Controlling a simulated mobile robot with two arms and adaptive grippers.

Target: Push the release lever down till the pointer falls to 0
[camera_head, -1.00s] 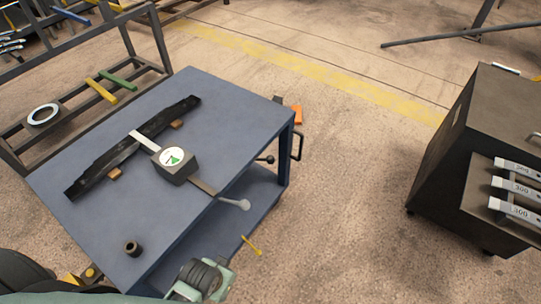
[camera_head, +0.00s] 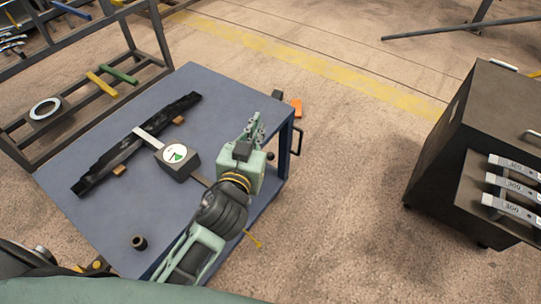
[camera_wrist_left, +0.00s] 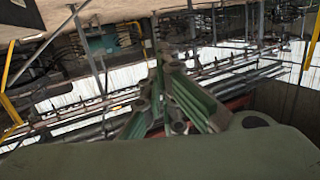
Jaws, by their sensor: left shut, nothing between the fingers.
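The dark gauge box (camera_head: 178,165) sits on the blue table, with a white dial (camera_head: 175,153) bearing a green sector. The pointer is too small to read. A dark knob (camera_head: 270,156), possibly the end of the release lever, shows at the table's right edge, partly hidden by my gripper. My left gripper (camera_head: 257,124) is shut and empty, over the table's right edge and just left of the knob; I cannot tell whether they touch. In the left wrist view its fingers (camera_wrist_left: 158,75) show with nothing between them. My right gripper is not in view.
A long black bar (camera_head: 135,145) lies on small wooden blocks on the blue table (camera_head: 105,215). A small dark ring (camera_head: 139,242) stands near the front. A black handle (camera_head: 298,140) projects at right. A dark cabinet (camera_head: 480,110) stands farther right, with clear floor between.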

